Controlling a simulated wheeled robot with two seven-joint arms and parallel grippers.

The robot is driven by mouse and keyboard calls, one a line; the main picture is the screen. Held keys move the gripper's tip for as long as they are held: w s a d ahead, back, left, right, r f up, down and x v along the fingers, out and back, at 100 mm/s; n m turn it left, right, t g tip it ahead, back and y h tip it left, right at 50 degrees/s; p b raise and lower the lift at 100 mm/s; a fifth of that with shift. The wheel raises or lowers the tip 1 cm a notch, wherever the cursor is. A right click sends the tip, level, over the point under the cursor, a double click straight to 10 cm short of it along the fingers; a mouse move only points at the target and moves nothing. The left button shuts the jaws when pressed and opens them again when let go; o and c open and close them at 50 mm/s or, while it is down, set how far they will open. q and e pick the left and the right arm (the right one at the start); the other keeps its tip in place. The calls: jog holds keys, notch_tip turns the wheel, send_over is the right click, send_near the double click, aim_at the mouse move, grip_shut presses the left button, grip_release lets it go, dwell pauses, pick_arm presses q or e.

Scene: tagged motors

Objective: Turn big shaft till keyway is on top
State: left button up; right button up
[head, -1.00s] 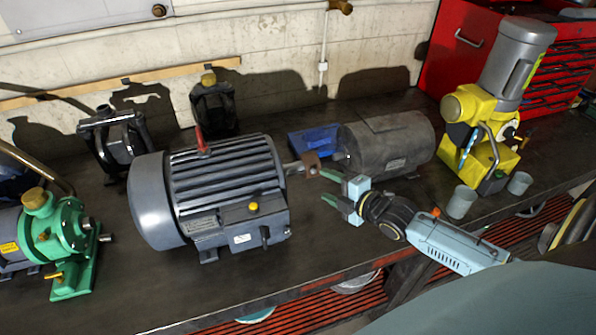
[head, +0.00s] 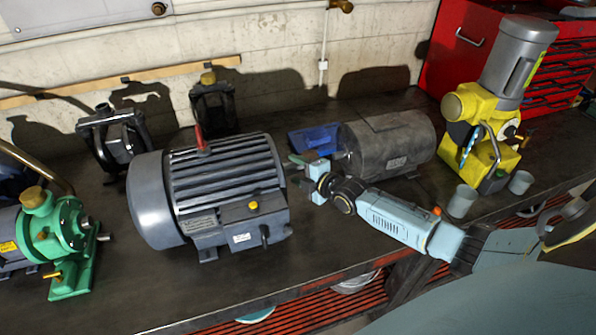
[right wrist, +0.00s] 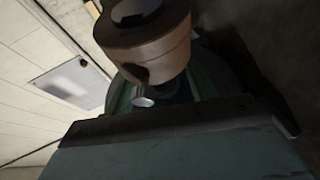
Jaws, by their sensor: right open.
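The big grey finned motor (head: 225,190) stands on the bench left of centre in the head view. Its shaft side faces right, toward my right gripper (head: 302,172), which is open and hides most of the shaft end there. In the right wrist view a brown round collar-like part (right wrist: 145,48) sits just ahead of the open gripper (right wrist: 165,95). It has a dark notch in its lower edge and a dark piece on top. A small silver round end (right wrist: 143,97) shows below it. I cannot tell where the keyway points. My left gripper is not in view.
A dark grey cylindrical motor (head: 388,145) stands close behind my right wrist, with a blue tray (head: 313,139) beside it. A green pump (head: 65,240) is at left, a yellow machine (head: 480,130) and two grey cups at right.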

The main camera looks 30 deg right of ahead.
jog(key=c, duration=1)
jog(key=shift+r, duration=0.1)
